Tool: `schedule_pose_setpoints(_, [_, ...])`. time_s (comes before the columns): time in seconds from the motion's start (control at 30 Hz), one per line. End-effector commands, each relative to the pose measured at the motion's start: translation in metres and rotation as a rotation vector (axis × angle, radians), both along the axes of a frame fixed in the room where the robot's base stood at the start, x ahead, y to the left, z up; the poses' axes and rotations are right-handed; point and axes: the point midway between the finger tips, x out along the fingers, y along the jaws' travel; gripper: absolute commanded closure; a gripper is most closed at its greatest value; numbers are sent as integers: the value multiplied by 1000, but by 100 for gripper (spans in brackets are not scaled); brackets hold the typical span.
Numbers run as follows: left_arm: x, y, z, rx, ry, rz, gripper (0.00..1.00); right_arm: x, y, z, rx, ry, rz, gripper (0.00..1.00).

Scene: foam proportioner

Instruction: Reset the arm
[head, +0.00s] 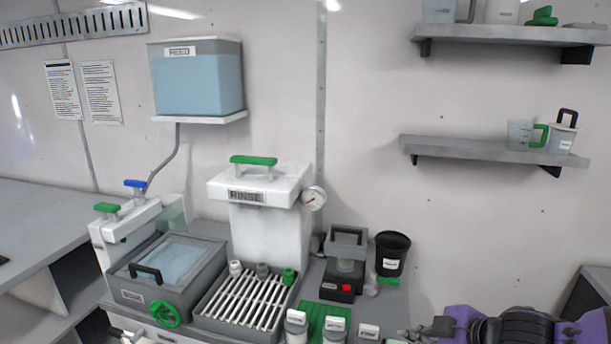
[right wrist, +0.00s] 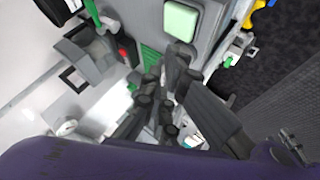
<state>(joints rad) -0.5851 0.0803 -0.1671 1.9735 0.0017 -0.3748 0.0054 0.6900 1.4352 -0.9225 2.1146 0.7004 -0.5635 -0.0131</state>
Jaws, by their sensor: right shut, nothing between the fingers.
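My right arm is purple with dark joints and enters the head view at the bottom right. My right gripper (head: 412,333) points left there, low by the front of the bench, and is only partly in view. In the right wrist view, my right gripper (right wrist: 152,76) has its dark fingers together with nothing between them. It appears apart from the bench items behind it, though the exact distance is hard to tell. My left gripper and left arm are not in view.
The bench holds a white rinse unit (head: 262,215), a lidded grey basin (head: 130,282), a slatted rack (head: 225,308), a device with a red button (head: 346,288) and a black cup (head: 391,255). Small labelled containers (head: 334,329) stand at the front. A shelf (head: 480,151) is on the wall.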

Motion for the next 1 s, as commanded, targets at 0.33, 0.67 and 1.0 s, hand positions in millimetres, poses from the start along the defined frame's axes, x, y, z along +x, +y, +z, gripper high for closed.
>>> schedule_pose_setpoints(0.33, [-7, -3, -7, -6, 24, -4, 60, 26, 59, 2, 111, -179, 62, 100])
schedule_pose_setpoints(0.67, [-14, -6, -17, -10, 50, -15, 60, -20, 105, -83, 378, -165, -124, 100])
schedule_pose_setpoints(1.0, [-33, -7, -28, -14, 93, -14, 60, -164, 60, -224, 539, 8, -683, 100])
